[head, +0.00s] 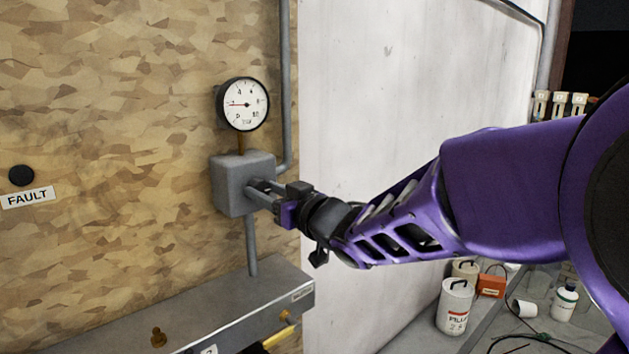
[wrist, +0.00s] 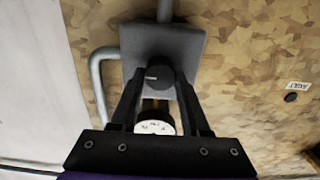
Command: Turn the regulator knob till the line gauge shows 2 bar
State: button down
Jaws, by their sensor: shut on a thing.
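The line gauge (head: 243,104) is a round white dial with a black rim, above the grey regulator box (head: 240,184). Its red needle points level to the left, around the 2; the small figures are hard to read exactly. In the wrist view the gauge (wrist: 155,127) is partly hidden behind my gripper. The dark round regulator knob (wrist: 159,77) stands out from the box face, with a pale mark on its left part. My gripper (head: 262,192) is shut on the knob, one finger on each side. In the head view my fingers mostly hide the knob.
A grey pipe (head: 286,90) runs down to the box's right side. A grey ledge (head: 230,305) juts out below. A FAULT label (head: 28,197) and black button (head: 21,176) are at left. White canisters (head: 455,308) stand low at right.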

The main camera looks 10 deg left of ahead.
jog(key=shift+c, duration=1.9)
grip_release()
